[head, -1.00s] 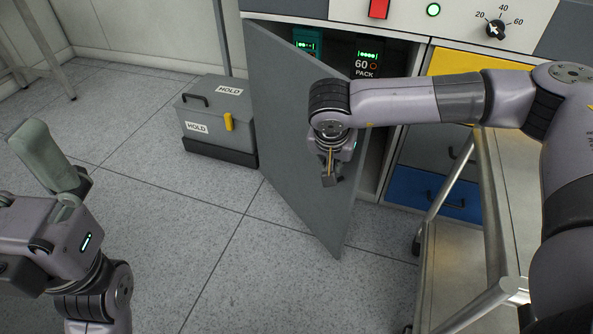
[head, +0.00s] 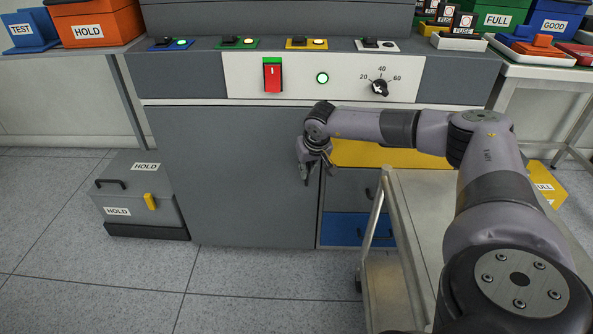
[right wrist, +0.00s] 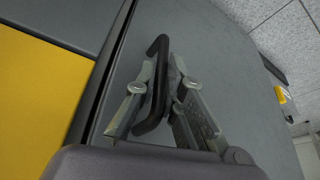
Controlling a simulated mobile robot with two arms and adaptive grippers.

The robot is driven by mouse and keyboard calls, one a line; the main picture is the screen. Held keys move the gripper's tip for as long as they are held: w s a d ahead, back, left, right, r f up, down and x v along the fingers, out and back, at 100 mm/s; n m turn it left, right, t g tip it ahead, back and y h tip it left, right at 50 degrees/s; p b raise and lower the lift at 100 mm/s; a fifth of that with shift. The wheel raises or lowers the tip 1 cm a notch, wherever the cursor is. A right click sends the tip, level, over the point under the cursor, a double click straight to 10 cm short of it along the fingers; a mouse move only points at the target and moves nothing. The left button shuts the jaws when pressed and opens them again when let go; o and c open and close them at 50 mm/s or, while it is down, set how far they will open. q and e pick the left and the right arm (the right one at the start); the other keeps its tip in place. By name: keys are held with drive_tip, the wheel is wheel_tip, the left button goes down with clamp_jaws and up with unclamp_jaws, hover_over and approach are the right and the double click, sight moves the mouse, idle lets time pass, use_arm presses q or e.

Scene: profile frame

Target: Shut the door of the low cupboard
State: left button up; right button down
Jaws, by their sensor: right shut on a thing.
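The low cupboard's grey door (head: 235,195) stands in line with the cupboard front in the head view, with no view of the inside. My right gripper (head: 307,178) is at the door's right edge. In the right wrist view, my right gripper (right wrist: 160,95) is shut on the black door handle (right wrist: 151,78), with a finger on each side of it. A thin dark seam shows between the door's edge and the yellow drawer; I cannot tell if the door is fully seated. My left gripper is out of view.
A grey box with HOLD labels (head: 135,190) stands on the floor left of the cupboard. A trolley (head: 415,215) stands close under my right arm. Yellow and blue drawers (head: 340,226) are right of the door. Floor before the door is clear.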

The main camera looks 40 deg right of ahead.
drive_tip(key=c, duration=1.7)
unclamp_jaws()
drive_tip(key=shift+s+a, duration=0.1)
drive_tip(key=v, duration=1.2)
drive_tip(key=shift+f, duration=0.1)
